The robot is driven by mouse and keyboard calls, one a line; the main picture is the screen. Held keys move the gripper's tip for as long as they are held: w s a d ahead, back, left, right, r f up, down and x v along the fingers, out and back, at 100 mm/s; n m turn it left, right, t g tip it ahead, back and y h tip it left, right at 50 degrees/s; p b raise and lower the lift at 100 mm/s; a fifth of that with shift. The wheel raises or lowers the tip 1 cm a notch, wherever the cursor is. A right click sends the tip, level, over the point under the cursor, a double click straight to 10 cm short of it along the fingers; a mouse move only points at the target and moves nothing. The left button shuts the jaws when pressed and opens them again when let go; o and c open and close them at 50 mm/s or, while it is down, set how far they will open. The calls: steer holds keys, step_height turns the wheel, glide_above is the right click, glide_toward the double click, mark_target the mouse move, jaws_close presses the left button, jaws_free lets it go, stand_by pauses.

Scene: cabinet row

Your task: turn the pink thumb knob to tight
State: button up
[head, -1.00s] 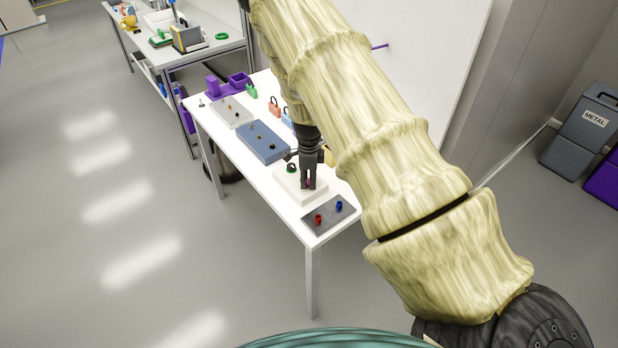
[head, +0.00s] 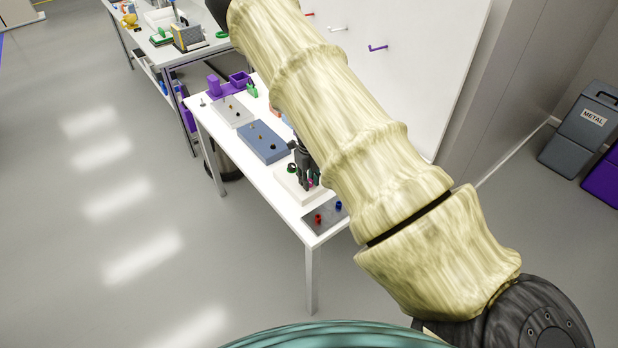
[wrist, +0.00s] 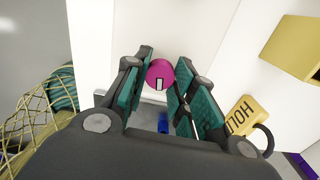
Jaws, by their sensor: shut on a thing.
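The pink thumb knob (wrist: 160,74) is round, with a white mark on its face, and sits between my fingertips in the wrist view. My gripper (wrist: 160,82) is shut on it, with a teal-padded finger on either side. In the head view my gripper (head: 307,183) points down at the white block (head: 294,190) on the table, and the fingers mostly hide the knob there. I cannot make out any tight marking.
A grey plate (head: 311,226) with a red knob (head: 318,218) and a blue knob (head: 338,205) lies nearer. A blue block (head: 264,148) lies beyond the white block. In the wrist view a yellow HOLD padlock (wrist: 248,116) is at the right.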

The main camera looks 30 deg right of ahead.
steer(key=shift+w+r+m, duration=0.2)
steer(key=shift+w+m, duration=0.05)
steer(key=shift+m, duration=0.85)
steer(key=shift+d, duration=0.1)
steer(key=o, duration=1)
steer(key=shift+o, duration=0.3)
steer(key=shift+s+f, duration=0.1)
step_height(320, 180, up, 12)
steer(key=shift+s, duration=0.1)
